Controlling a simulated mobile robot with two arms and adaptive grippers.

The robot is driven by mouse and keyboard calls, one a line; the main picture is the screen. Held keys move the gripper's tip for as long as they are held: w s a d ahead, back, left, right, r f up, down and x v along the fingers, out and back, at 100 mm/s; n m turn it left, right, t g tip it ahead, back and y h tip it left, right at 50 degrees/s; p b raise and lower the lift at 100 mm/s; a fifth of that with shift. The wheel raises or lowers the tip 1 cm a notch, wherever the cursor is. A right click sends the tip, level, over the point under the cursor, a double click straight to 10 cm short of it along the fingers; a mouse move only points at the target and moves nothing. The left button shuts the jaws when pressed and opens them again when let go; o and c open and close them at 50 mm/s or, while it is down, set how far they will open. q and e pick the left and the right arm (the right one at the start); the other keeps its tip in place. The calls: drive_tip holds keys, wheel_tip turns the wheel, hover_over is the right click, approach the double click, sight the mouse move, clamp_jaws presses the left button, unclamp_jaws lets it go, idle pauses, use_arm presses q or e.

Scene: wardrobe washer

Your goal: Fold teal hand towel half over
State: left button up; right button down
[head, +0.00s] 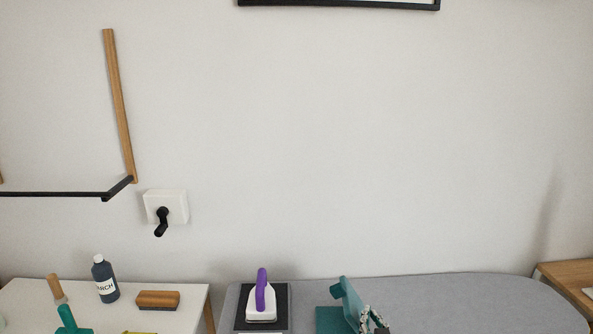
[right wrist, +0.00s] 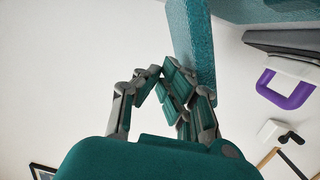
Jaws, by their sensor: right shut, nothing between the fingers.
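The teal hand towel (head: 328,320) lies on the grey ironing board, partly cut off by the bottom of the head view. A teal flap stands up at its right side, steeply tilted. In the right wrist view the towel (right wrist: 192,35) shows as a textured raised strip, with a flat part at the top edge. My right gripper (head: 367,315) is just right of the raised flap. In its wrist view the right gripper (right wrist: 163,75) is shut, its fingers close beside the strip; whether they touch it is unclear. My left gripper is not in view.
An iron (head: 262,302) with a purple handle stands on a dark pad left of the towel. The ironing board (head: 470,300) is clear to the right. A white table (head: 30,300) at left holds a starch bottle (head: 105,280) and a wooden brush (head: 158,300).

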drive_tip(key=shift+a+f+b, duration=0.3)
drive_tip(key=shift+a+b, duration=0.05)
drive_tip(key=shift+a, duration=0.15)
drive_tip(key=shift+a+f+b, duration=0.25)
drive_tip(key=shift+a+b, duration=0.05)
drive_tip(key=shift+a, duration=0.15)
drive_tip(key=shift+r+p, duration=0.25)
drive_tip(key=shift+p, duration=0.05)
drive_tip(key=s+r+p, duration=0.2)
drive_tip(key=s, duration=0.4)
drive_tip(key=shift+p, duration=0.35)
drive_tip(key=s+r, duration=0.1)
drive_tip(key=s, duration=1)
drive_tip(key=shift+s+a+r, duration=0.15)
drive_tip(key=shift+s+r, duration=0.25)
